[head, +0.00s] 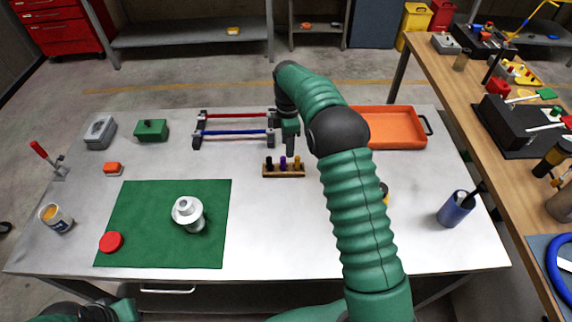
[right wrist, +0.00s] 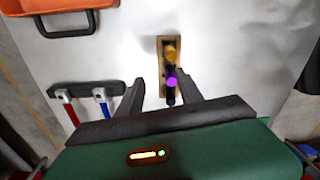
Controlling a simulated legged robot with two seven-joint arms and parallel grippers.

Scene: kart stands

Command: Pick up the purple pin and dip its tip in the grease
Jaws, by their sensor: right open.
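The purple pin (head: 283,163) stands upright in a small wooden rack (head: 284,175), between a black pin (head: 269,163) and a yellow pin (head: 297,161). It shows as a round purple top in the right wrist view (right wrist: 172,82). My right gripper (head: 291,147) is open and empty, pointing down above the rack; its fingers (right wrist: 161,77) appear on either side of the pin row. An open tin with orange-yellow contents (head: 55,216), likely the grease, stands at the table's left. Only part of my left arm shows at the bottom left; its fingers cannot be made out.
A green mat (head: 140,205) bears a pale metal part (head: 188,213) and a red lid (head: 111,242). Behind the rack are red and blue bars on a stand (head: 232,133) and an orange tray (head: 398,130). A blue cup (head: 455,208) stands right. Bare table surrounds the rack.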

